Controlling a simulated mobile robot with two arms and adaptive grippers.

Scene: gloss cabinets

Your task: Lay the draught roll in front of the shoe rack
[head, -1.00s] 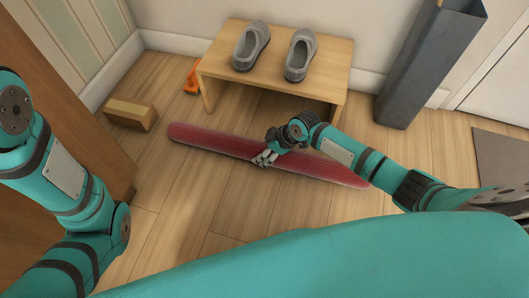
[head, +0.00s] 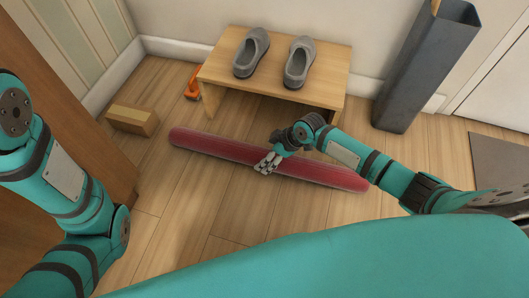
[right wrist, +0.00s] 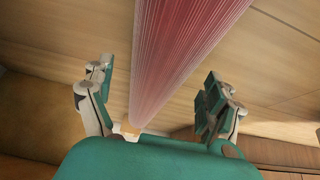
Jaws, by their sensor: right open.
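The draught roll (head: 215,148) is a long dark red roll lying on the floor in front of the shoe rack (head: 270,78), slightly slanted, its right end nearer me. The rack is a low light wooden bench with two grey shoes on top. My right gripper (head: 267,164) is at the middle of the roll. In the right wrist view the roll (right wrist: 185,55) runs between the spread fingers of my right gripper (right wrist: 155,95), with gaps on both sides. My left gripper is out of view; only my left arm shows in the head view.
A small cardboard box (head: 132,118) sits on the floor at the left. An orange object (head: 193,83) lies beside the rack's left leg. A tall grey bin (head: 422,70) stands right of the rack, with a grey mat (head: 500,160) further right. Floor nearer me is clear.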

